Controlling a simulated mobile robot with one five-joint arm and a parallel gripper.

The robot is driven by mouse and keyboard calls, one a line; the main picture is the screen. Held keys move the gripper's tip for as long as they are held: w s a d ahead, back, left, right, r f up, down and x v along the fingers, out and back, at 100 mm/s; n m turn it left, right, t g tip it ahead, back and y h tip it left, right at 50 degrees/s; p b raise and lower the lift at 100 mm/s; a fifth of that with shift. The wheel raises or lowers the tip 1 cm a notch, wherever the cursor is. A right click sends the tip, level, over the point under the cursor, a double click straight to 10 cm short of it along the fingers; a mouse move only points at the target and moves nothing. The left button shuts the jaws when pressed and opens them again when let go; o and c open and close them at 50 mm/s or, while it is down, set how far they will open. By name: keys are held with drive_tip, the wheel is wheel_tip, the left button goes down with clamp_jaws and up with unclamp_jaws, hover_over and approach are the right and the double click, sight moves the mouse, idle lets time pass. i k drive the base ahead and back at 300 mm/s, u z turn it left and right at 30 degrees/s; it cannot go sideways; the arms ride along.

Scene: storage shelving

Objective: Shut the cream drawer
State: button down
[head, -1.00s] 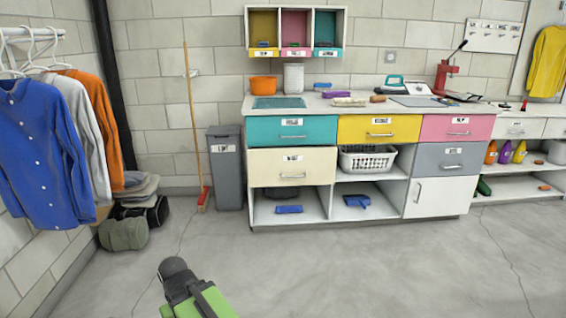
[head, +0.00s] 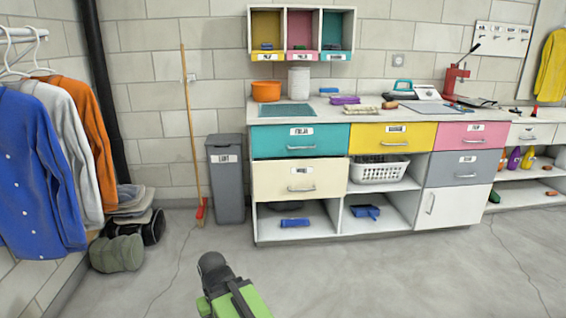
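The cream drawer (head: 300,181) is in the left column of the workbench unit, below the teal drawer (head: 300,140) and above an open shelf. It has a white label and a bar handle (head: 301,188). Its front seems to stand a little forward of the teal front, so it looks slightly open; its inside is hidden. My arm shows at the bottom of the picture, with a dark rounded end (head: 213,265) and green parts. This end is over the floor, well short of the drawer and lower left of it. I cannot make out separate fingers.
A grey bin (head: 226,180) and a broom (head: 190,130) stand left of the unit. A white basket (head: 379,170) sits in the bay to the right. The floor (head: 380,280) before the unit is clear.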

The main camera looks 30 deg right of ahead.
sight(317, 178)
drive_tip(key=z, duration=0.1)
drive_tip(key=i, duration=0.75)
drive_tip(key=u, duration=0.55)
drive_tip(key=i, duration=0.55)
drive_tip(key=u, duration=0.35)
